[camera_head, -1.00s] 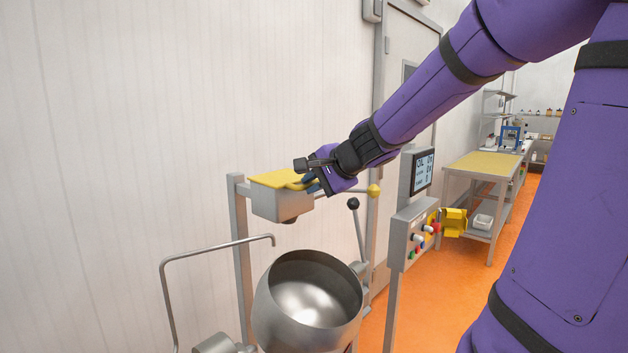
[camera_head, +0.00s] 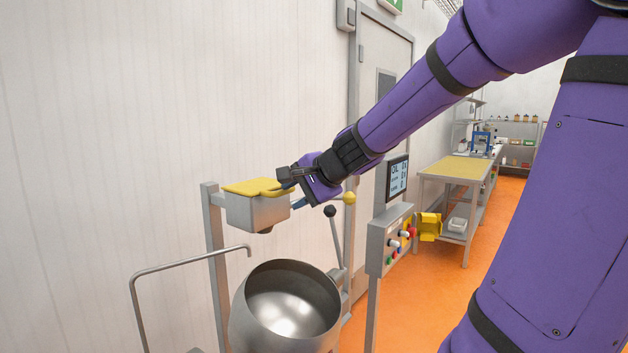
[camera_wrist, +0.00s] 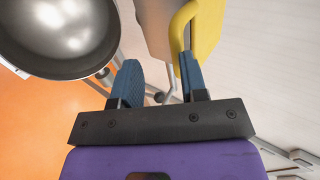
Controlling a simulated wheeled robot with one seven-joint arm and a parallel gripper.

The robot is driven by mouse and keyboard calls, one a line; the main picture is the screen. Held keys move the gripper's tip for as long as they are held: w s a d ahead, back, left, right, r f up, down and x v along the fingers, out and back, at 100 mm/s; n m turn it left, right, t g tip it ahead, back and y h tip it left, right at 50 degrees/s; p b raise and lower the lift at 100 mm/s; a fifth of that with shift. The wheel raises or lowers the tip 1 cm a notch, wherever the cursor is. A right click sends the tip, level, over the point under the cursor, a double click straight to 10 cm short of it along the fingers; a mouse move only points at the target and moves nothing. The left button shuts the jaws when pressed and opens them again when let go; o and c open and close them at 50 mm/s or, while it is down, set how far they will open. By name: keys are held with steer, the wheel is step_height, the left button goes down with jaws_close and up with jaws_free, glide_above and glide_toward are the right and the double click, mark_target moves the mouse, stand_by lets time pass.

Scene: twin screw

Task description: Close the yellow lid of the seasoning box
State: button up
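The seasoning box (camera_head: 255,212) is a grey metal box on a post, left of centre in the head view. Its yellow lid (camera_head: 252,187) lies about flat across the top, with a yellow handle at its right side. The box (camera_wrist: 160,25) and yellow lid (camera_wrist: 205,30) also show at the top of the wrist view. My gripper (camera_head: 297,196) is at the right end of the box, by the handle. In the wrist view my gripper (camera_wrist: 160,80) has its blue fingers apart; the handle is close to the right finger, and contact is unclear.
A round steel bowl (camera_head: 285,300) stands below the box. A bent metal rail (camera_head: 190,262) is at its left. A control panel (camera_head: 390,240) with a screen and levers with black and yellow knobs stand to the right. A white wall is behind.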

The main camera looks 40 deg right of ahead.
steer(key=v, duration=0.8)
steer(key=shift+r, duration=0.15)
steer(key=s+a+f+n+g+h, duration=0.1)
steer(key=s+a+f+n+g, duration=0.1)
steer(key=s+a+n, duration=0.4)
steer(key=s+a+f+n+g+h, duration=0.1)
steer(key=s+a+f+n+g, duration=0.2)
steer(key=s+a+n, duration=0.4)
steer(key=a+f+n, duration=0.1)
steer(key=n, duration=0.1)
steer(key=shift+s+f+n, duration=0.15)
steer(key=shift+f+n, duration=0.1)
steer(key=shift+n, duration=0.15)
